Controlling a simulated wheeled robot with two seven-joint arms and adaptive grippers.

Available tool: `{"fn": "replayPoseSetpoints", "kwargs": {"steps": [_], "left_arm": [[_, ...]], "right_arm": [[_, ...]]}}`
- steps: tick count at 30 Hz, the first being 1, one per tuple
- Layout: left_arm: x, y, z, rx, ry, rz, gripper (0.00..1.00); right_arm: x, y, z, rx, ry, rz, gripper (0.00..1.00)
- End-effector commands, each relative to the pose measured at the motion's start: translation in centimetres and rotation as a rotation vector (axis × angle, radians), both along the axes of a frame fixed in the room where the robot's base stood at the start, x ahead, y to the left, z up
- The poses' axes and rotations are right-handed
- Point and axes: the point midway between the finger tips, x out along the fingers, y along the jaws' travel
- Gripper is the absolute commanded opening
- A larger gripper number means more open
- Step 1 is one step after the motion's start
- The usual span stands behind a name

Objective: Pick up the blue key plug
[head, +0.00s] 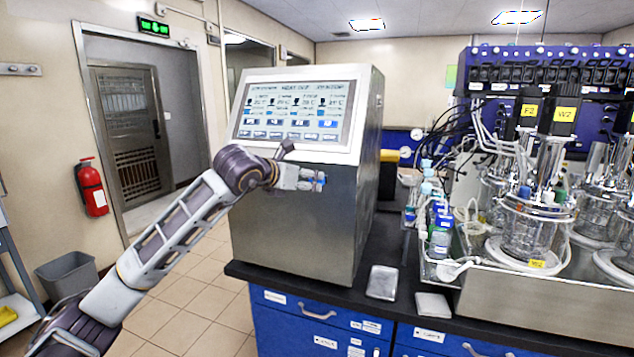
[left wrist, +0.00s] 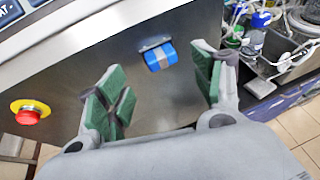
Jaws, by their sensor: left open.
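The blue key plug (left wrist: 160,56) sits in a small dark holder on the steel front of the control cabinet. It has a pale band across it. In the head view, only a bit of blue (head: 320,184) shows at the fingertips. My left gripper (head: 312,181) is in front of the cabinet's steel panel. In the left wrist view, its green-padded fingers (left wrist: 162,92) are spread wide and empty, with the plug beyond them and between their lines. I cannot tell the exact gap to the plug. My right gripper is not in view.
A red emergency stop button (left wrist: 28,115) on a yellow ring is left of the fingers. The cabinet (head: 290,225) has a touchscreen (head: 297,110) above my gripper. Bottles and glass reactor vessels (head: 532,225) stand to the right. A small tray (head: 382,283) lies on the black bench.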

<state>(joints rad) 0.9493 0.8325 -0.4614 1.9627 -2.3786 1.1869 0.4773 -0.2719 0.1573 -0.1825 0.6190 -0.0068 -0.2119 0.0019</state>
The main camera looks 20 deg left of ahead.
Motion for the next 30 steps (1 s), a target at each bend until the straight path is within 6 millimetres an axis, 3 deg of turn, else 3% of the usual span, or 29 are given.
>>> {"fn": "replayPoseSetpoints", "kwargs": {"steps": [15, 30], "left_arm": [[4.2, -1.2, -1.3, -0.001, 0.002, -0.001, 0.67], [4.6, -1.2, -1.5, 0.0, 0.001, 0.0, 0.67]], "right_arm": [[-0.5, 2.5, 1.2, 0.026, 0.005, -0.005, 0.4], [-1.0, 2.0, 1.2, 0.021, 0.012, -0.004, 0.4]]}}
